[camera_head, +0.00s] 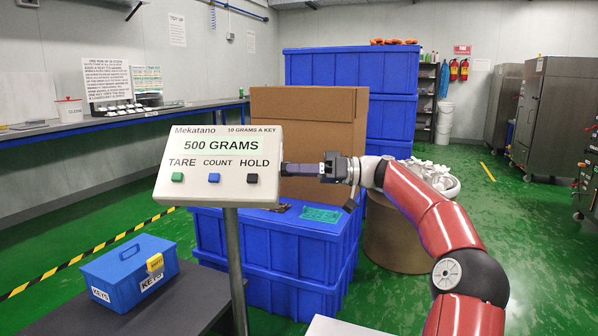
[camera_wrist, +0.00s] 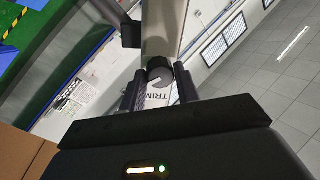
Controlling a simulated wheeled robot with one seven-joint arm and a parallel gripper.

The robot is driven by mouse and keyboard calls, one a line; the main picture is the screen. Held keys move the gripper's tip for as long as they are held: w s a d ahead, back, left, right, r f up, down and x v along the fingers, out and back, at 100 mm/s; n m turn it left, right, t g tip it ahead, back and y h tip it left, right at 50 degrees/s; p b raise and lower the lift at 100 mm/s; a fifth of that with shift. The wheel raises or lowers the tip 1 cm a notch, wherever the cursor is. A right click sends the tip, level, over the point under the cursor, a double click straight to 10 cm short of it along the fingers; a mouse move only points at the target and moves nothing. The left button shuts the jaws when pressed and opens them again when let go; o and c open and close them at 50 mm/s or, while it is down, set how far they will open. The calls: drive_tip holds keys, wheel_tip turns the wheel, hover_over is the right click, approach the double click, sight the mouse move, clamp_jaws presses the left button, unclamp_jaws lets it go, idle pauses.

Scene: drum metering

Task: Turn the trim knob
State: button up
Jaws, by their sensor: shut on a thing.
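The trim knob (camera_wrist: 159,67) is a small dark round knob with a grey face in the wrist view. Part of a TRIM label (camera_wrist: 160,97) shows close to it. My gripper (camera_wrist: 158,82) has one finger on each side of the knob and is shut on it. In the head view my gripper (camera_head: 286,169) reaches the right edge of the white display box (camera_head: 222,135), which hides the knob there. The display reads 500 GRAMS and has TARE, COUNT and HOLD buttons, green, blue and black. It stands on a grey post (camera_head: 235,265).
A blue KEYS box (camera_head: 122,280) with a yellow padlock sits on a dark table at lower left. A cardboard box (camera_head: 308,112) and blue crates (camera_head: 280,238) stand behind my gripper. A brown drum (camera_head: 393,240) with white items is behind my arm.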

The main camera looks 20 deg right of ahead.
drive_tip(key=shift+m, duration=0.5)
drive_tip(key=o, duration=1)
drive_tip(key=shift+c, duration=0.2)
drive_tip(key=v, duration=0.7)
drive_tip(key=shift+d, duration=0.4)
drive_tip(key=shift+s+f, duration=0.1)
drive_tip(key=shift+s, duration=0.15)
